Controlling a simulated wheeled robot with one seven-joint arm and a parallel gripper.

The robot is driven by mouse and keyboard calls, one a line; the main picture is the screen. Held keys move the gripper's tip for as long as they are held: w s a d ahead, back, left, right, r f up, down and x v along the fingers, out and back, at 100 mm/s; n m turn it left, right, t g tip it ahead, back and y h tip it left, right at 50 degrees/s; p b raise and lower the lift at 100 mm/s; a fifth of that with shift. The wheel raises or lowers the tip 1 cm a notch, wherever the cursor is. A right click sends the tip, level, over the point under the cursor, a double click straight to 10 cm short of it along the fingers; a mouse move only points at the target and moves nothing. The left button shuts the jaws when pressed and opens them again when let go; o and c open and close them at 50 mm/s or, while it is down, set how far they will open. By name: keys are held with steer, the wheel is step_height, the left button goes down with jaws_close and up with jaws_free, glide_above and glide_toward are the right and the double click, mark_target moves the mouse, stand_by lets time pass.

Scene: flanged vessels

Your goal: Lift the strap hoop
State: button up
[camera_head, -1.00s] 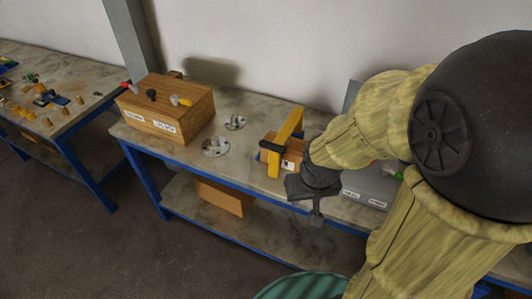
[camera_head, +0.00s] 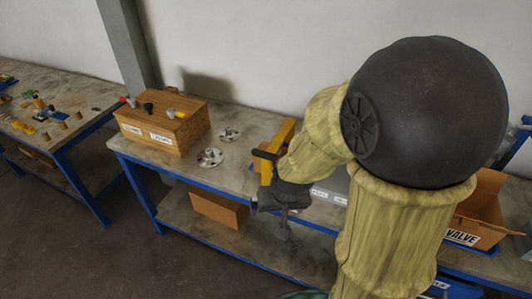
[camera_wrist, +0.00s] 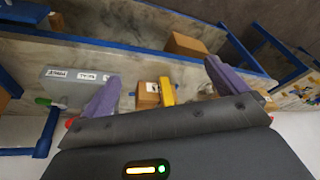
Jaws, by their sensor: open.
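The yellow strap hoop (camera_head: 284,136) stands on the worktop beside a small brown box, partly hidden by my arm in the head view. In the wrist view the hoop (camera_wrist: 167,91) shows between my fingers, next to the small box (camera_wrist: 147,96). My gripper (camera_head: 283,212) is in front of the hoop, near the table's front edge. In the wrist view my gripper (camera_wrist: 163,72) has its two purple fingers spread wide, with nothing held. The hoop is apart from the fingers.
A wooden box (camera_head: 163,128) with knobs stands left on the worktop, with metal flanges (camera_head: 210,157) beside it. A grey labelled box (camera_wrist: 84,84) is near the hoop. A cardboard box (camera_head: 218,208) lies on the lower shelf, and a VALVE box (camera_head: 482,215) is at right.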

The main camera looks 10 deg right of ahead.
steer(key=w+a+f+m+t+h+b, duration=0.1)
steer(key=w+a+f+m+t+h, duration=0.2)
steer(key=w+t+h, duration=0.2)
steer(key=w+a+f+m+t+h+b, duration=0.2)
steer(key=w+a+m+t+h, duration=0.1)
steer(key=w, duration=0.5)
steer(key=a+t+h, duration=0.1)
steer(key=t+h, duration=0.1)
steer(key=h, duration=0.1)
steer(key=shift+f+t, duration=0.4)
steer(key=p, duration=0.5)
glide_toward(278, 149)
steer(key=w+r, duration=0.3)
steer(key=w, duration=0.1)
steer(key=shift+w+d+r, duration=0.1)
steer(key=shift+d, duration=0.25)
